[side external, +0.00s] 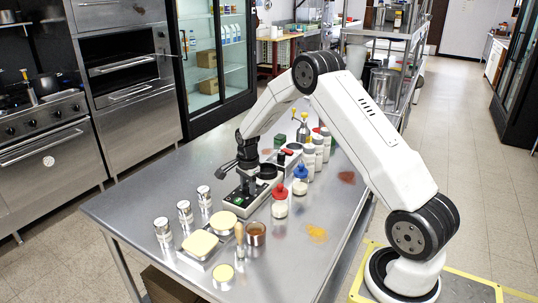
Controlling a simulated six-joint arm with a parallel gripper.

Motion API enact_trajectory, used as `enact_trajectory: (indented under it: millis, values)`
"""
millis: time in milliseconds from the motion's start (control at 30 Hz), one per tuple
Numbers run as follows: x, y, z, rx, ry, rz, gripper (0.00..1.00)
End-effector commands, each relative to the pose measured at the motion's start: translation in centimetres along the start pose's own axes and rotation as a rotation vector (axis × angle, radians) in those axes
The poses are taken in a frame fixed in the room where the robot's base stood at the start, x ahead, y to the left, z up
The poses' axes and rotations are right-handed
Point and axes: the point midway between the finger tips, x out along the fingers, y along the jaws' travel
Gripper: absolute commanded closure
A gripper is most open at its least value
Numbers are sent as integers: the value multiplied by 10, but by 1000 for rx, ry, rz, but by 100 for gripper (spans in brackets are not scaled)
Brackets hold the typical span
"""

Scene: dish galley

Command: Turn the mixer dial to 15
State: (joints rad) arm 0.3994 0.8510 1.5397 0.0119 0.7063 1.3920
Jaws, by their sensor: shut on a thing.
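The mixer (243,206) is a low grey unit with a dark top and small green marks, standing on the steel table. My gripper (247,182) points down onto its top from above and is shut at the dial. The dial itself is mostly hidden by my fingers and is too small to read, so I cannot tell its setting.
Several bottles with red, white and blue caps (300,180) stand close to the right of the mixer. Orange powder (317,233) lies on the steel table (128,207), which is bare at left.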

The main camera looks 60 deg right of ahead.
Motion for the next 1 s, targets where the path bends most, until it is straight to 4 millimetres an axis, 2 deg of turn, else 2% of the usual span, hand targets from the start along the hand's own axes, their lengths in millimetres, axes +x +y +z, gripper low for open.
enact_trajectory:
  millis: [33,133,567,767,1000]
  values:
    - [0,0,0,-1,0,-1,53]
    - [0,0,0,-1,0,0,21]
    - [-3,0,0,-1,0,-1,21]
    - [-17,0,0,-1,0,-2,21]
    - [-47,0,0,-1,0,-3,21]
